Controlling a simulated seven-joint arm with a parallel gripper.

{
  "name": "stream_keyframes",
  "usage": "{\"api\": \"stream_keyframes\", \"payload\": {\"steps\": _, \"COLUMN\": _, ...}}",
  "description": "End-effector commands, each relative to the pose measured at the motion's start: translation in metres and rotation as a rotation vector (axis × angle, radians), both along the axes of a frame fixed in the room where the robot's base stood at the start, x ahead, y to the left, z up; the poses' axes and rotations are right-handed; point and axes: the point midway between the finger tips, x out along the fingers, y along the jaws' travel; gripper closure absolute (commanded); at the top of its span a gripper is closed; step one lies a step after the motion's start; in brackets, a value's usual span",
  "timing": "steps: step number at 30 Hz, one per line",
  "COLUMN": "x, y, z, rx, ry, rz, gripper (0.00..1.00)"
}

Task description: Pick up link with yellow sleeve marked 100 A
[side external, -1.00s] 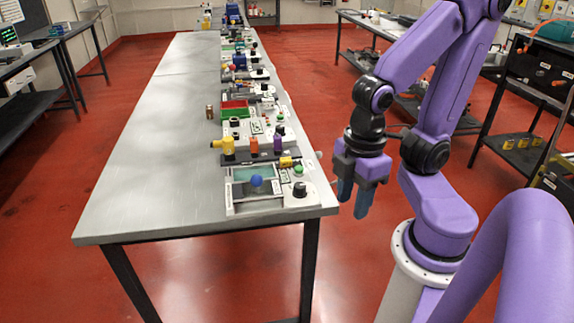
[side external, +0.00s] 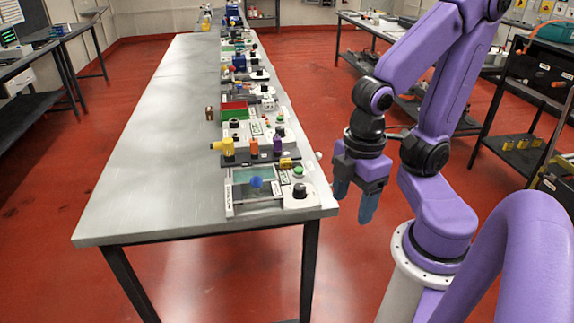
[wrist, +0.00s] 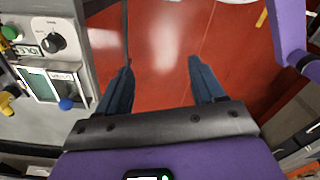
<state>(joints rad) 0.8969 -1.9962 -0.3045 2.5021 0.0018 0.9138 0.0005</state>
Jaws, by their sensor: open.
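Several yellow pieces are on the bench: a tall yellow piece (side external: 228,148) on a dark strip and a small yellow block (side external: 286,162) to its right. I cannot read a 100 A mark on either, so I cannot tell which is the link. Part of a yellow piece also shows at the left edge of the wrist view (wrist: 8,98). My gripper (side external: 354,200) hangs fingers down, off the right side of the bench and apart from the yellow pieces. In the wrist view my gripper (wrist: 158,68) is open and empty, with red floor between its fingers.
Near the bench end stand a panel with a blue knob (side external: 257,182), a black dial (side external: 299,190) and a green button (side external: 299,171). An orange piece (side external: 253,146) and a purple piece (side external: 277,143) stand close to the tall yellow one. The bench's left half (side external: 150,150) is clear.

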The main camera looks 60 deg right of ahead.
Motion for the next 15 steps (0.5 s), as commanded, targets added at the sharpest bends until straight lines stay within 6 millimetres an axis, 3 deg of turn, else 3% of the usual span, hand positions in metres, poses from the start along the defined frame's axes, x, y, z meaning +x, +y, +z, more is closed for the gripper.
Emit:
{"api": "stream_keyframes", "payload": {"steps": 8, "x": 0.006, "y": 0.001, "z": 0.001, "rx": -0.001, "ry": 0.0, "rz": -0.031, "gripper": 0.32}}
{"api": "stream_keyframes", "payload": {"steps": 11, "x": 0.021, "y": 0.004, "z": 0.005, "rx": -0.002, "ry": 0.001, "rz": -0.115, "gripper": 0.32}}
{"api": "stream_keyframes", "payload": {"steps": 15, "x": 0.06, "y": 0.007, "z": 0.012, "rx": -0.004, "ry": 0.005, "rz": -0.317, "gripper": 0.32}}
